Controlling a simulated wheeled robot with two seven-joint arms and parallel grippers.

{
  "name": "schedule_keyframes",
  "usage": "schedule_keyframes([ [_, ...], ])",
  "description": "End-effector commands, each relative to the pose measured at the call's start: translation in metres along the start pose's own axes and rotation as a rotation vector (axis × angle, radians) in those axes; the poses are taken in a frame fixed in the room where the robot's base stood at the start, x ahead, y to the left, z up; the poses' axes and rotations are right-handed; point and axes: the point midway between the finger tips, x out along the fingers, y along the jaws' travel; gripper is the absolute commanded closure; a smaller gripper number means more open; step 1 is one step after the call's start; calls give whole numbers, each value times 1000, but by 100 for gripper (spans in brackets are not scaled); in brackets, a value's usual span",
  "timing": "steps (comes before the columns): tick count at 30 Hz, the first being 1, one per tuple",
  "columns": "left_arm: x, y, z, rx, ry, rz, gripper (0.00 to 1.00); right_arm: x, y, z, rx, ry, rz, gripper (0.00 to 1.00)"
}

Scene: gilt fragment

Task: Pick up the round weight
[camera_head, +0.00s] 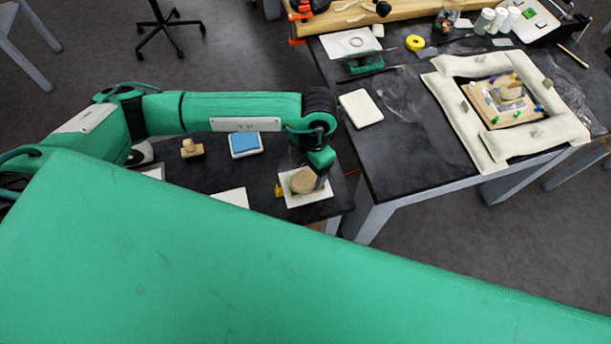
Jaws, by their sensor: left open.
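A tan round piece (302,181), which looks like the round weight, rests on a white square pad (292,203) on the dark table at the lower middle. My left arm reaches in from the left and bends down over this pad. My left gripper (318,180) is open and points down at the right side of the round piece. The gripper partly covers it, and I cannot tell whether they touch. My right gripper is not in view.
A wooden knobbed block (191,148) and a blue-topped white tray (245,144) stand left of the pad. A small yellow object (279,190) lies beside it. Padded white bolsters (465,125) frame a board with pins on the right table. My large green body part covers the foreground.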

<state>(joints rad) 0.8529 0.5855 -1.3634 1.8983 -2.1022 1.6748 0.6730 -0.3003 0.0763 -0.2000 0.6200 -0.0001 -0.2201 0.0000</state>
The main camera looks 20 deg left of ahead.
Motion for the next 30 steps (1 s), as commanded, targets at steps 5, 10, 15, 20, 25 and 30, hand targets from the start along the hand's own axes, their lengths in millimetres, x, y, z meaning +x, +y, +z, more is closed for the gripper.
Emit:
schedule_keyframes([
  [5,18,0,5,-2,5,-1,19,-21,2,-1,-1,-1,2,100],
  [10,39,0,6,0,2,-2,19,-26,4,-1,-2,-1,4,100],
  [15,43,0,6,0,1,-1,19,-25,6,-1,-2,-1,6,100],
  [20,43,0,6,0,1,-1,33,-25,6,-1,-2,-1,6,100],
  [25,42,0,6,0,1,-1,67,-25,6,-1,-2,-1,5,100],
  [30,42,0,6,0,0,-1,82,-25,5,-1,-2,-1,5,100],
])
